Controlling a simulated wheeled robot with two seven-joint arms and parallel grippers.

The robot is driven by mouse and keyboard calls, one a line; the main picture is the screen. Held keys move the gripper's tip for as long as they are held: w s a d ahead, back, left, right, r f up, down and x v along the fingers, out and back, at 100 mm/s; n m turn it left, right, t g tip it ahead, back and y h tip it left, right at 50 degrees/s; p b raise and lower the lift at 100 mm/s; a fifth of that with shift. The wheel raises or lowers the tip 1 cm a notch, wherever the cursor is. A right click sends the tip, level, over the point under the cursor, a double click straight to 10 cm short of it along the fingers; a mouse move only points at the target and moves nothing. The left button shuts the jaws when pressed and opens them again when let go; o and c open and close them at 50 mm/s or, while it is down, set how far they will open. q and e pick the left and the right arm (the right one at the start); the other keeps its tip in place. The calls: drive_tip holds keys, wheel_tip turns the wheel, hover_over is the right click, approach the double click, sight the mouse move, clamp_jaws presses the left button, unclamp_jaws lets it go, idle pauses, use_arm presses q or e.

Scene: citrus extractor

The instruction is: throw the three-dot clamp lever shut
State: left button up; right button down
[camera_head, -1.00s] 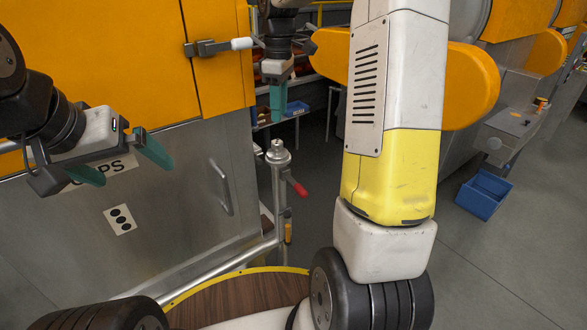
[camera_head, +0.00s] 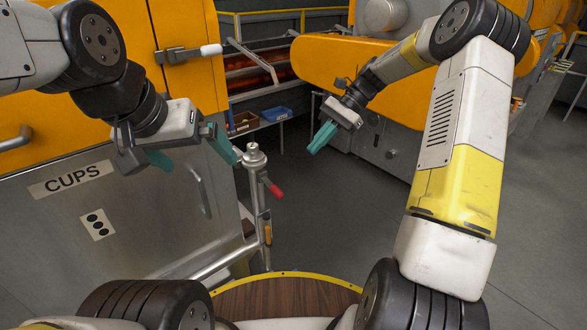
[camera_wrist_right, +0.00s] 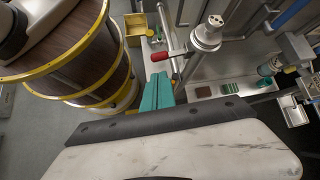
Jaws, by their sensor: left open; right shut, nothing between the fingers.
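A three-dot plate (camera_head: 97,224) is on the grey cabinet front, below the CUPS label (camera_head: 72,179). A dark lever with a white grip (camera_head: 210,50) lies level across the orange door's edge, its grip pointing right; I cannot tell whether it is the three-dot lever. My left gripper (camera_head: 190,154) is open and empty in front of the cabinet, below that lever. My right gripper (camera_head: 322,138) is shut and empty, out to the right, apart from both; its fingers also show in the right wrist view (camera_wrist_right: 157,92).
A post with a metal cap (camera_head: 254,155) and a red-handled lever (camera_head: 272,188) stands right of the left gripper; the red handle (camera_wrist_right: 159,56) also shows in the right wrist view. A blue bin (camera_head: 276,114) is behind. Open floor lies to the right.

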approach(282, 197)
drive_tip(key=a+f, duration=0.4)
drive_tip(key=a, duration=0.1)
drive_tip(key=shift+w+a+r, duration=0.15)
drive_tip(key=shift+w+r, duration=0.05)
drive_tip(key=shift+s+f+n+t+y, duration=0.15)
drive_tip(key=shift+f+n+t+y, duration=0.15)
drive_tip(key=shift+f, duration=0.05)
idle(0.3)
drive_tip(key=f+n+t+y, duration=0.1)
drive_tip(key=f+y, duration=0.1)
drive_tip(key=w+f+n+t+y, duration=0.1)
drive_tip(key=f+n+t+y, duration=0.1)
drive_tip(key=a+f+n+t+y, duration=0.1)
drive_tip(key=f+n+t+y, duration=0.1)
drive_tip(key=shift+w+f, duration=0.15)
drive_tip(key=shift+w, duration=0.05)
drive_tip(key=shift+w+a+f+n+t+y, duration=0.4)
drive_tip(key=shift+w+f+n+y, duration=0.25)
drive_tip(key=shift+n+y, duration=0.3)
drive_tip(key=shift+w, duration=0.1)
